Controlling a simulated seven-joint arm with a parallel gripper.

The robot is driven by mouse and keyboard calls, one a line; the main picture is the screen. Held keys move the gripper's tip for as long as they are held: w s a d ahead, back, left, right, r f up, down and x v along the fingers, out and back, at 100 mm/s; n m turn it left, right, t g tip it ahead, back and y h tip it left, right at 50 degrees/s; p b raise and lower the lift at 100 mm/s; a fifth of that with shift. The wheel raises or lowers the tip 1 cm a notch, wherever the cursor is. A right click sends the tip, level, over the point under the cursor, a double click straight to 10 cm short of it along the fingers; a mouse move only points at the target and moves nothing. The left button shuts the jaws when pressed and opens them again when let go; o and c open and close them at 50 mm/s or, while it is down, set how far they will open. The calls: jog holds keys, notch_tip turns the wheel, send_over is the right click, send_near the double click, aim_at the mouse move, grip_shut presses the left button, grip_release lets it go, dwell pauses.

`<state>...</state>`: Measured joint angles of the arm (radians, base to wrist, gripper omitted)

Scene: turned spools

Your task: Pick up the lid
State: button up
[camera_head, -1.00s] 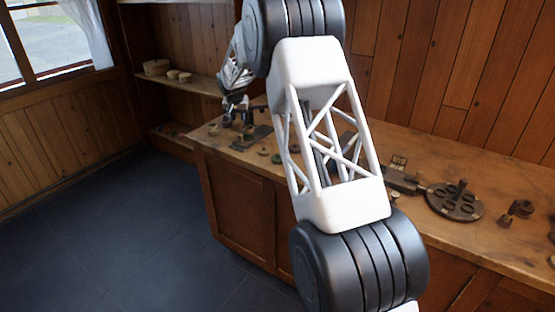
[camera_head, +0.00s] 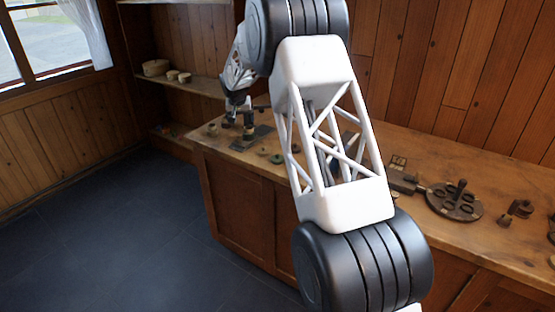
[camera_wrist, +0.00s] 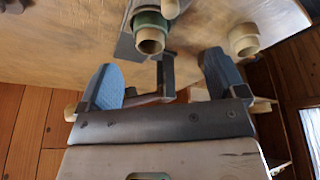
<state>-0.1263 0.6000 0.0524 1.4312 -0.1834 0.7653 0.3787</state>
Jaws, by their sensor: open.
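I cannot tell for sure which piece is the lid. In the wrist view, a pale wooden hollow piece with a green band (camera_wrist: 150,38) stands on a dark plate, just beyond my fingers and between them in the picture. My gripper (camera_wrist: 163,76) is open, with its blue-grey pads wide apart and nothing held. A dark bracket-like piece (camera_wrist: 167,76) shows between the pads; what it belongs to is unclear. In the head view my gripper (camera_head: 239,122) is over the left end of the bench, beside a dark plate (camera_head: 252,138), and hides what is under it.
A pale round hollow piece (camera_wrist: 243,40) stands near the right finger in the wrist view. Small green pieces (camera_head: 277,158) lie on the wooden bench (camera_head: 505,170). A dark round holder (camera_head: 455,205) stands at right. Shelves (camera_head: 195,86) are behind the bench's left end.

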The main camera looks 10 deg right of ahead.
jog(key=s+d+f+n+g, duration=0.2)
jog(key=s+d+n, duration=0.45)
jog(key=n, duration=0.25)
jog(key=n+g, duration=0.1)
jog(key=n, duration=0.8)
send_over(277, 156)
jog(key=w, duration=0.2)
jog(key=shift+a+f+y, duration=0.15)
jog(key=shift+f+y, duration=0.05)
jog(key=shift+f, duration=0.35)
jog(key=shift+a+f+y, duration=0.15)
jog(key=shift+f+y, duration=0.05)
jog(key=shift+f, duration=0.35)
jog(key=shift+s+d+f+n+g, duration=0.15)
jog(key=shift+s+d+n+g, duration=0.25)
jog(key=shift+n, duration=0.6)
jog(key=shift+s, duration=0.15)
jog(key=shift+f, duration=1.3)
jog(key=shift+s+f, duration=0.1)
jog(key=shift+f, duration=2.5)
jog(key=c, duration=1)
